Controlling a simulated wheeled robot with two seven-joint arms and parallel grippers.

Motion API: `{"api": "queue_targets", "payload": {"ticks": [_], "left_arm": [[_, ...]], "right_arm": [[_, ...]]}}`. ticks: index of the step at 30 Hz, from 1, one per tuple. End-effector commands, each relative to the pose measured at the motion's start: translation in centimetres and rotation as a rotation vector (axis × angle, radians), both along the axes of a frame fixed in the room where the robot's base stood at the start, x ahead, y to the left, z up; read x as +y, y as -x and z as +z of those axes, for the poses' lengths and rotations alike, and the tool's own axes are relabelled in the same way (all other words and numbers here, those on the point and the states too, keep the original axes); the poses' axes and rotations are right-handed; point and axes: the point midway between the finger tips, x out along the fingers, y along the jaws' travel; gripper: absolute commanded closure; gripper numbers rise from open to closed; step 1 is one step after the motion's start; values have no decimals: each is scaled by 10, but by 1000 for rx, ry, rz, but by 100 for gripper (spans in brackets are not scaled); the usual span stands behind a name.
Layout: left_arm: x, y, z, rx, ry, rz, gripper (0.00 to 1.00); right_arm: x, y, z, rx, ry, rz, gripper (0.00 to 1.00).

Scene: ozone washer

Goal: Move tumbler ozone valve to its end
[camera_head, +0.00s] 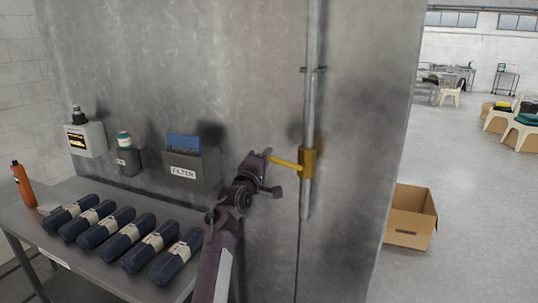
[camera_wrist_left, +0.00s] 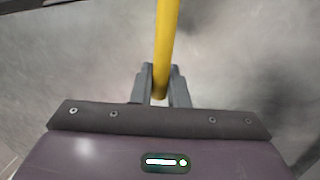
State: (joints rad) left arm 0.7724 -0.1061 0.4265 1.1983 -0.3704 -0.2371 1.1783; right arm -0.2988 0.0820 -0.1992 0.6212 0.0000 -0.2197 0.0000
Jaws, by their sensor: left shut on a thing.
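The ozone valve has a brass body (camera_head: 308,164) on a vertical grey pipe (camera_head: 312,105) that runs down the metal wall. Its yellow handle (camera_head: 285,163) sticks out to the left, roughly level, from the valve body. My left gripper (camera_head: 269,163) is at the handle's free end and is shut on it. In the left wrist view the yellow handle (camera_wrist_left: 166,45) lies between the two grey fingers (camera_wrist_left: 160,88) and runs up out of the picture. The valve body is out of the wrist view. My right gripper is not in view.
A metal table (camera_head: 75,245) at left holds several dark rolls and an orange bottle (camera_head: 22,185). A filter box (camera_head: 188,172), a small dark holder (camera_head: 125,160) and a grey box (camera_head: 86,139) are on the wall. A cardboard box (camera_head: 409,215) sits on the floor at right.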

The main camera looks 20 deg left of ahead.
Motion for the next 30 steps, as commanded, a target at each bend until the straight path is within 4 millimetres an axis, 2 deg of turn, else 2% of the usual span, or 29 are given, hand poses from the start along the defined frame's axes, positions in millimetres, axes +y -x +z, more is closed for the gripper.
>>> {"api": "queue_targets", "payload": {"ticks": [1,9,27,28,30], "left_arm": [[0,0,-6,4,30,0,100],[1,0,-18,8,141,1,100],[2,0,-22,12,178,1,100],[2,0,-22,12,178,1,83],[2,0,-22,12,178,1,74]], "right_arm": [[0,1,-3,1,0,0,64],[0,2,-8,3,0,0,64],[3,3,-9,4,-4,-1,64],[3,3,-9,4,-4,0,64],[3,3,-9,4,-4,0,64]]}}
